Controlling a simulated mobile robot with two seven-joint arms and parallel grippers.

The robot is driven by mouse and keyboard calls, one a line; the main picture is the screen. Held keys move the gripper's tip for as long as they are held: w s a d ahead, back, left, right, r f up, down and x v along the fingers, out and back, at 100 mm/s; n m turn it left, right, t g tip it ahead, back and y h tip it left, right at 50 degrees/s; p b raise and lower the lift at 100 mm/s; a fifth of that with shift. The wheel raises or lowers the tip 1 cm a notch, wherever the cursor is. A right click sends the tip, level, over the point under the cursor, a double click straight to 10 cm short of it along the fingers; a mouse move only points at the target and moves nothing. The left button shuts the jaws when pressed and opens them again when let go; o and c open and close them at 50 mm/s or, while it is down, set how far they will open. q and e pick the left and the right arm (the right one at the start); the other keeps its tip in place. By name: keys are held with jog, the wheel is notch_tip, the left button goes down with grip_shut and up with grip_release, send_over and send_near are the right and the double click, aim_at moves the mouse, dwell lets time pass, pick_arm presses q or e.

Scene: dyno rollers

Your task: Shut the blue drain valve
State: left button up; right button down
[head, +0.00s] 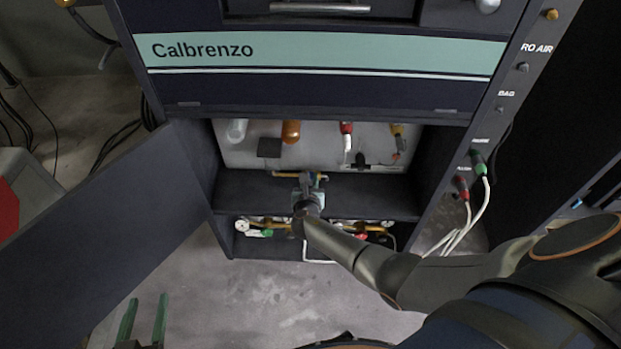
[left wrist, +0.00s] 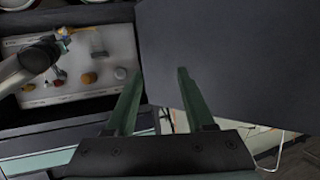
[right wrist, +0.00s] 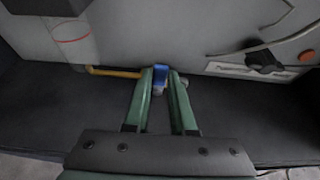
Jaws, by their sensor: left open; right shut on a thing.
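The blue drain valve (right wrist: 160,76) sits low against the pale panel, at the end of a brass pipe (right wrist: 112,72), in the right wrist view. My right gripper (right wrist: 160,82) is shut on its blue handle, which shows between the two green fingers. In the head view my right gripper (head: 312,182) reaches into the open cabinet and hides most of the valve; the brass pipe shows just above it. My left gripper (head: 145,308) is open and empty at the lower left of the head view, in front of the open door. It also shows open in the left wrist view (left wrist: 155,78).
The dark cabinet door (head: 110,235) stands open at the left. Bottles and coloured fittings (head: 291,131) line the panel above the valve. A lower shelf holds gauges and brass piping (head: 243,226). White hoses (head: 466,225) hang at the right. The floor in front is clear.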

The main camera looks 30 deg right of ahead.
jog(key=shift+w+d+r, duration=0.1)
jog(key=shift+r, duration=0.05)
jog(key=c, duration=1.1)
grip_release()
jog(key=shift+o, duration=0.4)
jog(key=p+v, duration=0.1)
jog(key=v, duration=0.1)
jog(key=shift+s+a+p, duration=0.2)
jog(key=shift+s+p, duration=0.1)
jog(key=shift+p, duration=0.1)
pick_arm(q)
jog(key=s+d+f+n+g+p, duration=0.1)
jog(key=s+f+g+p, duration=0.3)
jog(key=s+f, duration=0.1)
jog(key=shift+s+y, duration=0.25)
jog(key=shift+y, duration=0.05)
pick_arm(e)
jog(key=v, duration=1)
